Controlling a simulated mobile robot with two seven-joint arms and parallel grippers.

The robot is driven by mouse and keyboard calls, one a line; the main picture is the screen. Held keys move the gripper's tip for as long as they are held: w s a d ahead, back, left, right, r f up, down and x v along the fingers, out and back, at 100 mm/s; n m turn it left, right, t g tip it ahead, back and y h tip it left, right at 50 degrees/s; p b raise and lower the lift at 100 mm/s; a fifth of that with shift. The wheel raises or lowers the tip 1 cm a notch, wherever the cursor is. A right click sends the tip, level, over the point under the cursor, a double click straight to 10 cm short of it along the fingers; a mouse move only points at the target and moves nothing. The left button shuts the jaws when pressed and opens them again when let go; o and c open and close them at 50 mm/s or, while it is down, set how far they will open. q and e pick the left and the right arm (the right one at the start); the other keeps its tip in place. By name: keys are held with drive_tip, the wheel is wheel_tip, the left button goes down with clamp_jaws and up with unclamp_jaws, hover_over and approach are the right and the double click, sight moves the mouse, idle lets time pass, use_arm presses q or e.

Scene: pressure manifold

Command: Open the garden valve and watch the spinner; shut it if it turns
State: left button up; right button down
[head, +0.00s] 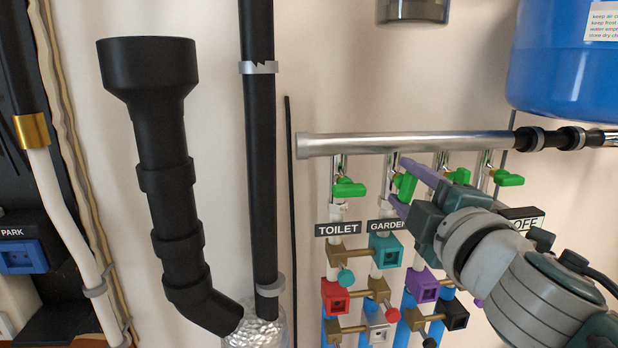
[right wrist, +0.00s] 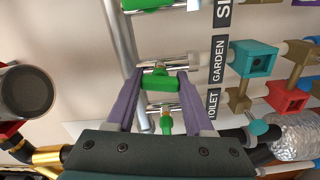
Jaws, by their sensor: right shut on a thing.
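The garden valve's green handle (head: 404,186) is on the pipe above the GARDEN label (head: 381,227). My right gripper (head: 401,184) reaches in from the right with its purple fingers around this handle. In the right wrist view the green handle (right wrist: 160,83) lies crosswise between the two purple fingers, which are shut on it. A teal block (head: 386,250) with a dark window sits under the GARDEN label. It also shows in the right wrist view (right wrist: 252,58). I cannot tell whether anything in it turns. My left gripper is not in view.
A TOILET valve handle (head: 349,188) is close on the left. Two more green handles (head: 458,176) (head: 508,179) are on the right. The steel pipe (head: 400,143) runs above. A blue tank (head: 560,60) hangs at upper right; black pipes (head: 258,150) stand left.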

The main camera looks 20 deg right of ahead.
drive_tip(key=shift+n, duration=1.2)
drive_tip(key=shift+c, duration=1.4)
unclamp_jaws()
